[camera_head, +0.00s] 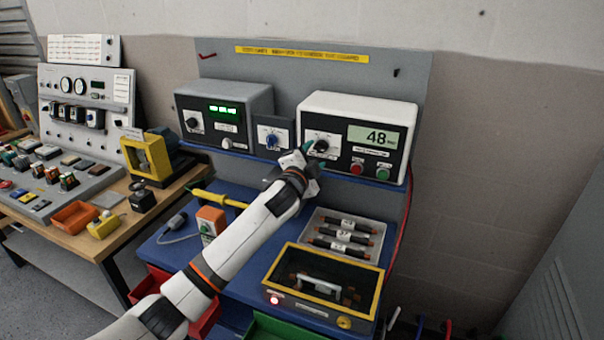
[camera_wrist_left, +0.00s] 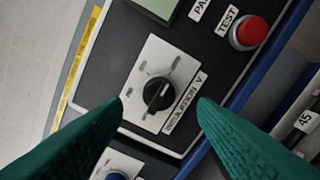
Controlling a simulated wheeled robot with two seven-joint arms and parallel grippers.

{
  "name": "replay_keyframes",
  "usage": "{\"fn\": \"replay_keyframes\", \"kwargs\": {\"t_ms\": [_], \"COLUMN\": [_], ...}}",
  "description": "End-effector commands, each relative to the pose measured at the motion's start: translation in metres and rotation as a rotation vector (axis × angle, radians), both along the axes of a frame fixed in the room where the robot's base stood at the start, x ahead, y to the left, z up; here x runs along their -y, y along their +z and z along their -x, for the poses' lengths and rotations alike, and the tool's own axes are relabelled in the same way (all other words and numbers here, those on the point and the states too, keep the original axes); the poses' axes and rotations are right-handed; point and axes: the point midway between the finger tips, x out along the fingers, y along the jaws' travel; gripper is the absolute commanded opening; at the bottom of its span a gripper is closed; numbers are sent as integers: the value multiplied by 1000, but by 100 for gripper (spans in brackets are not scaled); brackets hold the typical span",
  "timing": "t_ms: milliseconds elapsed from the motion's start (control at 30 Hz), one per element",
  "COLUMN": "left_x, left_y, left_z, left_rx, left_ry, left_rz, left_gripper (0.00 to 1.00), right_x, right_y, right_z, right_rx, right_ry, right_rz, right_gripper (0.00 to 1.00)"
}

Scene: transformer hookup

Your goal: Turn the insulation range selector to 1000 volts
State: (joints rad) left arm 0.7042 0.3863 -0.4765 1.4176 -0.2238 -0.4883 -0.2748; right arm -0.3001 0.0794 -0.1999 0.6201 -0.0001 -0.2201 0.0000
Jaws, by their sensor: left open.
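The insulation range selector is a black round knob (camera_wrist_left: 158,95) on a white plate lettered "INSULATION V" in the left wrist view. A pale pointer line shows on the knob; I cannot read the scale marks around it. The knob sits on the white-cased tester (camera_head: 403,115), left of its display, which reads 48. My left gripper (camera_head: 308,150) is at the tester's front, its hand partly covering the selector plate. In the left wrist view its green fingers (camera_wrist_left: 160,104) are open, one on each side of the knob, with clear gaps. My right gripper is not in view.
A red TEST button (camera_wrist_left: 250,32) is on the same panel. A blue knob (camera_head: 272,140) on a small box and a grey meter (camera_head: 258,100) stand to the left. Below are a tray of black cylinders (camera_head: 313,218) and a yellow-rimmed box (camera_head: 366,308).

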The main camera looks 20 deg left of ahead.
Motion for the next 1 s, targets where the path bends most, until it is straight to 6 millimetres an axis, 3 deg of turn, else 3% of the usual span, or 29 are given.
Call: {"fn": "replay_keyframes", "kwargs": {"t_ms": [300,500,1000], "left_x": [-2,-3,-3], "left_y": [-3,-2,-1], "left_z": [54,78,87], "left_rx": [0,0,-1], "left_ry": [-1,0,0], "left_rz": [-2,-2,-1], "left_gripper": [53,53,53], "right_x": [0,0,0], "right_y": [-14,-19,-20], "right_z": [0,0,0], "right_rx": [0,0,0], "right_ry": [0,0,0], "right_rz": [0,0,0], "right_gripper": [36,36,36]}}
